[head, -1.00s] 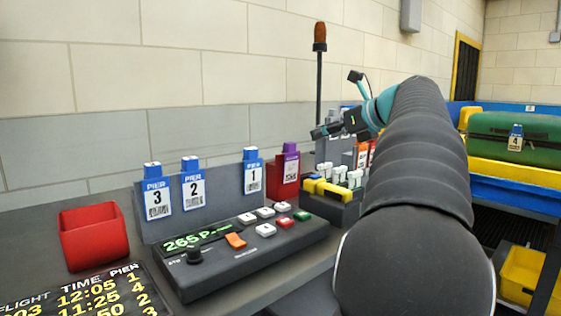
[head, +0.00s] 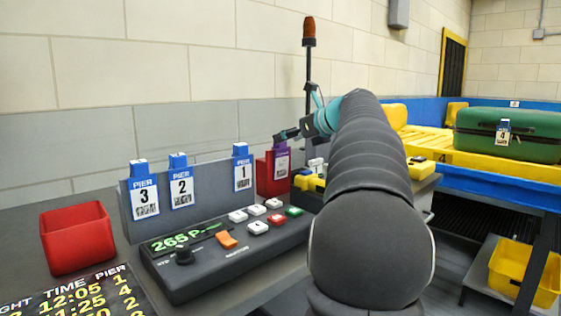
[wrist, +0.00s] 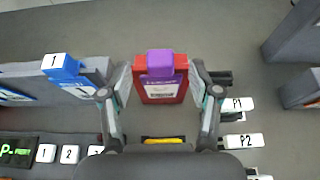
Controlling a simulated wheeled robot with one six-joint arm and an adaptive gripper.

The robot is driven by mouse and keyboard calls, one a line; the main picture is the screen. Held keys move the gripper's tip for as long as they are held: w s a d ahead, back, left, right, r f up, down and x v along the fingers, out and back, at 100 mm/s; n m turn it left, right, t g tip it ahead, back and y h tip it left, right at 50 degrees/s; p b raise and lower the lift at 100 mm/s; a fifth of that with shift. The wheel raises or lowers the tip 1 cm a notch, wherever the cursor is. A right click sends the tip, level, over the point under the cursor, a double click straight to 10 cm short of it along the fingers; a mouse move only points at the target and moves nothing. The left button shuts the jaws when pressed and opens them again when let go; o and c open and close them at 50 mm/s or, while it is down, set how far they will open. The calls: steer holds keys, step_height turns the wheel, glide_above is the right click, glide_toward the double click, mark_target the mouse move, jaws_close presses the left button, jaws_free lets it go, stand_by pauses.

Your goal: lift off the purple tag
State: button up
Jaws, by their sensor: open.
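The purple tag (head: 281,158) hangs on a red holder (head: 263,176) at the right end of the row of tags. In the wrist view the purple tag (wrist: 160,66) lies between the two fingers, with its white printed label facing up the picture's middle. My gripper (wrist: 160,80) is open, one finger on each side of the tag and the red holder (wrist: 159,100). I cannot tell whether the fingers touch them. In the head view my gripper (head: 280,137) is at the top of the purple tag, partly hidden by my arm.
Blue pier tags 1 (head: 242,168), 2 (head: 181,182) and 3 (head: 143,190) hang on a grey rack to the left. A button console (head: 180,275) stands in front. A red bin (head: 77,240) is at far left. A green suitcase (head: 508,136) lies on the conveyor at right.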

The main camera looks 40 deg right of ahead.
steer(key=x, duration=0.4)
steer(key=shift+w, duration=0.1)
jaws_close()
steer(key=shift+r, duration=0.15)
